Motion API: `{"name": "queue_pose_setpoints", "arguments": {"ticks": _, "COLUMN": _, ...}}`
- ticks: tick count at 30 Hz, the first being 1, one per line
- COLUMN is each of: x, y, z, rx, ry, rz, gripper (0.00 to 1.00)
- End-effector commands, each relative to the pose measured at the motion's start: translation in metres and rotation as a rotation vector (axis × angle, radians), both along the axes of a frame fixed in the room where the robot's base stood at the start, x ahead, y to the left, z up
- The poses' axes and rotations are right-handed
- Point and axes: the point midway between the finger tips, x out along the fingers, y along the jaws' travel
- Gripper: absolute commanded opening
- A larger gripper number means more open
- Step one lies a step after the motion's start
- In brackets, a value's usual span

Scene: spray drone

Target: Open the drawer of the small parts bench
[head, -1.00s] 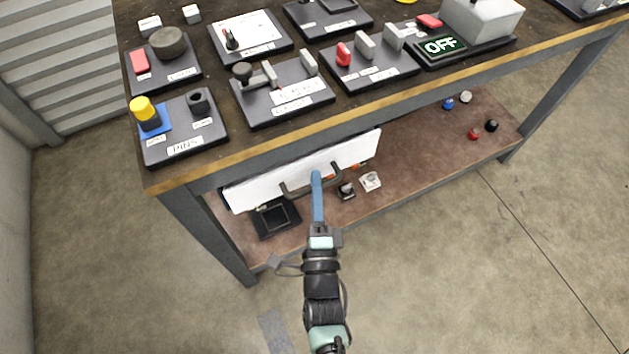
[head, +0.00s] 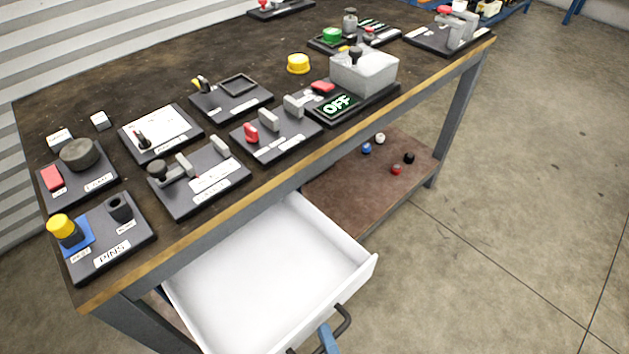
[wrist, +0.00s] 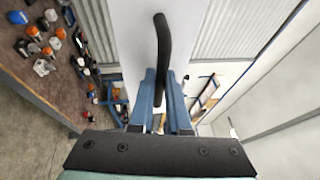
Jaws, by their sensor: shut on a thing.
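The white drawer (head: 270,270) of the bench (head: 215,235) stands pulled well out in the head view, and the part of its inside that shows is empty. Its dark bar handle (head: 343,320) is at the bottom edge of that view. My gripper (head: 328,340) is at the handle, with only its blue fingertips showing there. In the wrist view the two blue fingers (wrist: 160,98) are closed around the dark handle (wrist: 162,50), in front of the white drawer front (wrist: 130,50). The rest of my arm is out of the head view.
The benchtop holds several labelled boards, such as the PINS board (head: 110,250) and the OFF sign (head: 338,105). A brown lower shelf (head: 385,185) carries several small coloured knobs. Open concrete floor (head: 500,230) lies to the right.

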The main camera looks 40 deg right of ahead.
Motion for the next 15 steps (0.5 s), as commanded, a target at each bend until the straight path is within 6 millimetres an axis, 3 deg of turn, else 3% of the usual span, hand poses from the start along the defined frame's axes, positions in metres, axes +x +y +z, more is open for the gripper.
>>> {"name": "queue_pose_setpoints", "arguments": {"ticks": 11, "x": -0.0025, "y": 0.0008, "z": -0.0002, "rx": 0.001, "ry": 0.000, "rz": 0.002, "gripper": 0.00}}
{"name": "queue_pose_setpoints", "arguments": {"ticks": 12, "x": -0.0024, "y": 0.0008, "z": -0.0002, "rx": 0.001, "ry": 0.000, "rz": 0.002, "gripper": 0.20}}
{"name": "queue_pose_setpoints", "arguments": {"ticks": 13, "x": -0.0024, "y": 0.0008, "z": -0.0002, "rx": 0.001, "ry": 0.000, "rz": 0.002, "gripper": 0.26}}
{"name": "queue_pose_setpoints", "arguments": {"ticks": 15, "x": -0.0023, "y": 0.0007, "z": -0.0002, "rx": 0.001, "ry": 0.000, "rz": 0.001, "gripper": 0.27}}
